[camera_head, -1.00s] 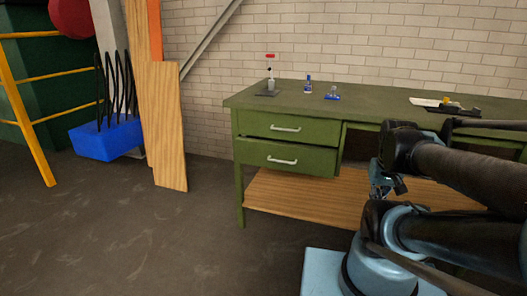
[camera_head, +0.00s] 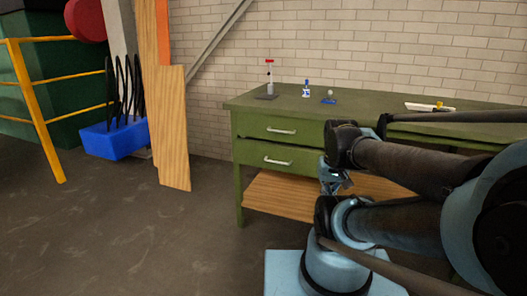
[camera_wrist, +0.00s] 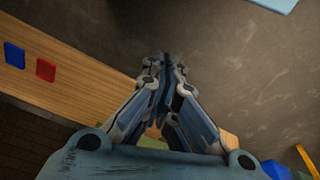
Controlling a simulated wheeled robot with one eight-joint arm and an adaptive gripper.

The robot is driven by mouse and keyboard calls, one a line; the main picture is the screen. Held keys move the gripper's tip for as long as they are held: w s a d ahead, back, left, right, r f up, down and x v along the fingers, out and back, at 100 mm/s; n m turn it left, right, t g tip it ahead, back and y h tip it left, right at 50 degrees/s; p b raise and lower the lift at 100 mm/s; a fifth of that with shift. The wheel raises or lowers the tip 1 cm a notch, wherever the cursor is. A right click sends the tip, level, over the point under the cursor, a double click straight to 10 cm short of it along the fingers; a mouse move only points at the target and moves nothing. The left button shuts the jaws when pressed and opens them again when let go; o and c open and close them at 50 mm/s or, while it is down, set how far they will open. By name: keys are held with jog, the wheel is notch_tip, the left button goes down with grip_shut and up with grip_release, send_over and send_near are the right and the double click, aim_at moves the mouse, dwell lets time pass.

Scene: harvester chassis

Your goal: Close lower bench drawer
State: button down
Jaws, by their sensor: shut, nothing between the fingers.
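The green bench (camera_head: 390,100) stands against the brick wall with two drawers at its left end. The lower drawer (camera_head: 262,152) has a pale bar handle (camera_head: 277,161) and its front seems to stand slightly forward of the upper drawer (camera_head: 270,124). My gripper (camera_head: 337,186) is in front of the bench, right of and a little below the lower drawer's handle, apart from it. My arm hides the right end of the drawer fronts. In the wrist view my gripper (camera_wrist: 166,62) is shut and empty, pointing over the floor beside the wooden shelf.
The wooden shelf (camera_head: 280,196) lies under the drawers; a blue item (camera_wrist: 15,54) and a red item (camera_wrist: 46,70) are on it. Leaning planks (camera_head: 173,125) and a blue bin (camera_head: 113,139) stand to the left. The floor (camera_head: 130,225) before the bench is clear.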

jog(key=w+a+r+n+t+h, duration=0.1)
jog(key=w+a+r+n, duration=0.1)
jog(key=w+n, duration=0.4)
jog(key=w+a+r+n+t+h, duration=0.1)
jog(key=w+a+r+n, duration=0.1)
jog(key=w+n, duration=0.45)
jog(key=w+a+r+n+t+h, duration=0.1)
jog(key=w+a+r+n, duration=0.2)
jog(key=w, duration=0.6)
jog(key=w+a+f+n+t, duration=0.2)
jog(key=w+a+f+n, duration=0.1)
jog(key=w+a+n, duration=0.55)
jog(key=w+a+f+n+t, duration=0.1)
jog(key=w+a+f+n, duration=0.1)
jog(key=w+a+n, duration=0.65)
send_near(268, 152)
notch_tip(268, 152, down, 3)
jog(key=w, duration=0.1)
jog(key=shift+w+d+f+m, duration=0.1)
jog(key=shift+w+d+m, duration=0.3)
jog(key=shift+w, duration=0.5)
